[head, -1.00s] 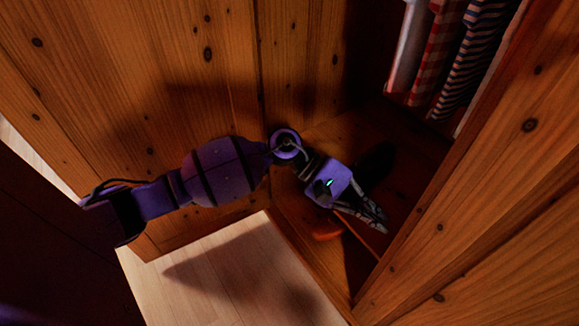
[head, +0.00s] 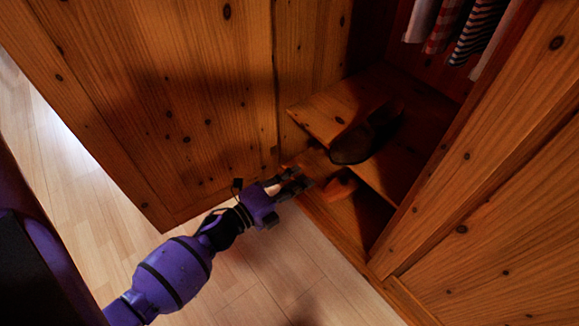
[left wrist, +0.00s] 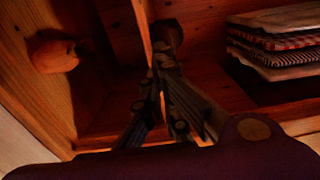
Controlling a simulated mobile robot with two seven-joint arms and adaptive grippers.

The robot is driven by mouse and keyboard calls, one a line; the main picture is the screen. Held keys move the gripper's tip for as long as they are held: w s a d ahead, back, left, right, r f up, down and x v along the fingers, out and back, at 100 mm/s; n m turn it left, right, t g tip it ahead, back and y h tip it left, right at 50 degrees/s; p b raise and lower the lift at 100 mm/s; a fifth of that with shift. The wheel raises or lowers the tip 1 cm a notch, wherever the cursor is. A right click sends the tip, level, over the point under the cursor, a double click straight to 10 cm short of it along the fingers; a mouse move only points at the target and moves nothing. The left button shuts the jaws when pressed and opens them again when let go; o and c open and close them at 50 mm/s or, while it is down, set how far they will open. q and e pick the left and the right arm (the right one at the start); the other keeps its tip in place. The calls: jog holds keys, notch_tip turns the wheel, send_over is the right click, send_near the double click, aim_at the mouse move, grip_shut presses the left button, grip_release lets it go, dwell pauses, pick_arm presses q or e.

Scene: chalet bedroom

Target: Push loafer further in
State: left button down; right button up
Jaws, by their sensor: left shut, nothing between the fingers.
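A dark brown loafer (head: 362,140) lies on the wooden shelf (head: 320,112) inside the wardrobe. Its near end sticks out over the shelf's front edge, and its other end points deeper in. In the left wrist view a dark rounded end, probably the loafer (left wrist: 168,36), shows beside the shelf edge, beyond my fingers. My left gripper (head: 301,184) is shut and empty, in front of the wardrobe opening, lower than the loafer and to its left, apart from it. In the left wrist view its fingers (left wrist: 165,85) are together. My right gripper is in neither view.
An orange object (head: 341,186) sits in the compartment under the shelf; it also shows in the left wrist view (left wrist: 54,56). Striped and checked clothes (head: 470,35) hang above. Wooden door panels (head: 140,90) stand left and right (head: 490,190). Light floor (head: 285,260) lies in front.

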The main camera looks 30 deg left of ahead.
aim_at(331, 158)
pick_arm(q)
jog(key=b+x, duration=0.2)
jog(key=x, duration=0.6)
jog(key=shift+w, duration=0.2)
jog(key=shift+d, duration=0.15)
jog(key=x, duration=0.3)
jog(key=shift+w, duration=0.15)
